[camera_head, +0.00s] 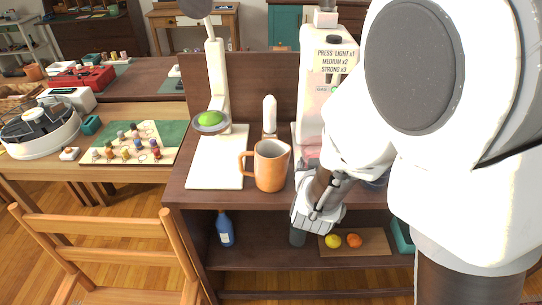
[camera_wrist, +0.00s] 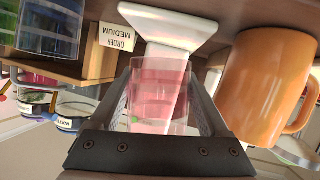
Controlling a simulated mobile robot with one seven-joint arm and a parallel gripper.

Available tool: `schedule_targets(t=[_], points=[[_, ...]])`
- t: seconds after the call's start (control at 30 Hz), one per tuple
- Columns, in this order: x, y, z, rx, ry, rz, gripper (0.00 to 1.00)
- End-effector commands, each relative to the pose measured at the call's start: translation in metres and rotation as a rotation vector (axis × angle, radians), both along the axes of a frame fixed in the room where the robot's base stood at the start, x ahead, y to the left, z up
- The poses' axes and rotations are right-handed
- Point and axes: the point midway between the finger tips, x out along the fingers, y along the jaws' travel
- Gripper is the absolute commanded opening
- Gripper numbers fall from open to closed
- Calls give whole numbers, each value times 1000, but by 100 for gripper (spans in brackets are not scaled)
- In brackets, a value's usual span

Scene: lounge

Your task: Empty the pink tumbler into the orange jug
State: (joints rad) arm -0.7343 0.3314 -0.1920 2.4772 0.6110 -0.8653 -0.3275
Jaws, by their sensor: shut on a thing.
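The orange jug (camera_head: 271,165) stands on the dark counter, its handle to the left. In the wrist view the jug (camera_wrist: 262,85) is at the right, apart from my gripper. My gripper (camera_wrist: 158,90) is shut on the clear pink tumbler (camera_wrist: 150,110), with pink showing inside it. In the head view my gripper (camera_head: 318,200) is at the counter's front edge, right of the jug. Only a bit of pink shows there; my arm hides most of the tumbler. I cannot tell its exact tilt.
A white board (camera_head: 216,160) and a scale-like stand (camera_head: 218,85) with a green item are left of the jug. A blue bottle (camera_head: 225,230) stands on the lower shelf.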

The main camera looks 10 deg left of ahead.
Motion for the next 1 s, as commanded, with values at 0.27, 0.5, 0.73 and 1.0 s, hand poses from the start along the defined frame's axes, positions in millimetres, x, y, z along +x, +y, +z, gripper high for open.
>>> schedule_targets(t=[0.27, 0.5, 0.73, 1.0], points=[[1, -7, -8, 126, 8, -1, 6], [1, -9, -8, 186, 15, 0, 6], [1, -10, 2, 203, 19, 0, 6], [2, -10, 37, 202, 17, 0, 6]])
